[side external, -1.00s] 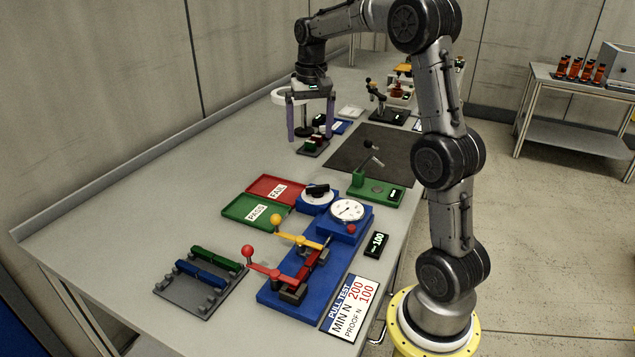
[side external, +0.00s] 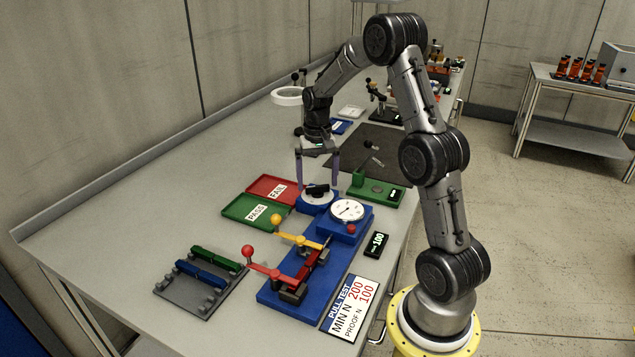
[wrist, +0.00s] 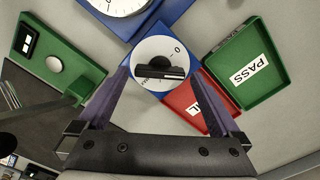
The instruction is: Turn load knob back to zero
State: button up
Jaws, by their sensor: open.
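The load knob (side external: 317,190) is a black bar handle on a white round dial (side external: 316,199), set on a blue base behind the gauge. In the wrist view the knob (wrist: 160,72) lies between my fingers, with a "0" mark on the dial above and right of it. My gripper (side external: 317,185) is open, pointing down over the knob, with one finger on each side. I cannot tell if the fingers touch anything. The white gauge (side external: 347,210) with a needle stands on the blue pull-test fixture (side external: 283,300). A small black display (side external: 376,243) reads 100.
The red FAIL tray (side external: 273,188) and green PASS tray (side external: 254,211) lie left of the knob. A green fixture (side external: 378,190) stands to its right. Red (side external: 248,250) and yellow (side external: 276,219) ball-ended levers rise in front. The table's left side is clear.

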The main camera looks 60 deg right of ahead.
jog(key=shift+f, duration=0.55)
jog(key=c, duration=1.2)
jog(key=shift+o, duration=0.2)
jog(key=n, duration=0.4)
jog(key=shift+n, duration=0.4)
jog(key=n, duration=0.5)
jog(key=shift+r, duration=0.1)
jog(key=shift+n, duration=0.3)
